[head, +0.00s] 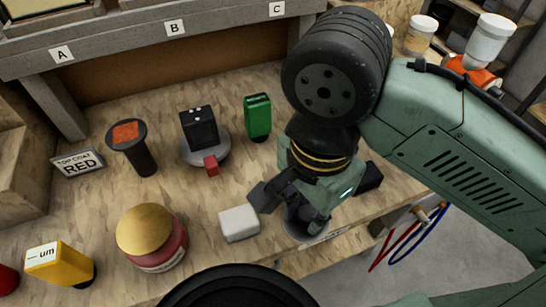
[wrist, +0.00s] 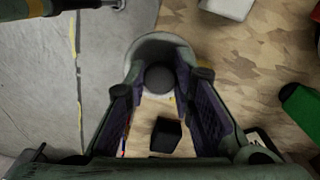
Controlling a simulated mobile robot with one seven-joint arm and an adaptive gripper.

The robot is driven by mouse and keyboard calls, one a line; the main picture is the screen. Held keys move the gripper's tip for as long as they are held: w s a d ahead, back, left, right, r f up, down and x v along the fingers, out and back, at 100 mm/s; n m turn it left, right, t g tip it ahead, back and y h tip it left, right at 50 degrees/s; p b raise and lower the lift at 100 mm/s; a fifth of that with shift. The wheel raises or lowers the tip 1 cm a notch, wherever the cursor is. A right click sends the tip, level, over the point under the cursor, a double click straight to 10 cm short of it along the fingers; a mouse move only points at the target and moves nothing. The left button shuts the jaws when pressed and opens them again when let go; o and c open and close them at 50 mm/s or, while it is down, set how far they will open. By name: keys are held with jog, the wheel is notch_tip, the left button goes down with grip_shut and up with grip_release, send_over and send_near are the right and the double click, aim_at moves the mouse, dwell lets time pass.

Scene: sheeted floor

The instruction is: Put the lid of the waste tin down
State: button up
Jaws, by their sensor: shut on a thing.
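The waste tin (head: 298,232) is a small pale grey round tin at the front right edge of the wooden bench. Its pale round rim also shows in the wrist view (wrist: 150,43), with a dark rounded shape inside it. My gripper (head: 292,208) points down at the top of the tin. In the wrist view its two fingers (wrist: 160,76) reach the rim from either side and are shut on what seems to be the lid. The lid is largely hidden by the fingers, and its tilt cannot be told.
A white block (head: 239,224) stands just left of the tin. A black block (head: 370,177) lies behind my gripper. Floor lies beyond the bench edge.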

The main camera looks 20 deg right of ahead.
jog(key=w+b, duration=0.1)
jog(key=w, duration=0.2)
jog(key=w+f+b, duration=0.1)
jog(key=w, duration=0.1)
jog(key=shift+d+b, duration=0.3)
jog(key=shift+d, duration=0.05)
jog(key=w, duration=0.3)
jog(key=w+b, duration=0.1)
jog(key=w, duration=0.2)
jog(key=w+d+b, duration=0.1)
jog(key=w, duration=0.1)
jog(key=shift+w+f, duration=0.15)
jog(key=shift+w, duration=0.25)
notch_tip(320, 180, down, 4)
jog(key=b, duration=0.4)
jog(key=shift+r, duration=0.3)
jog(key=o, duration=0.9)
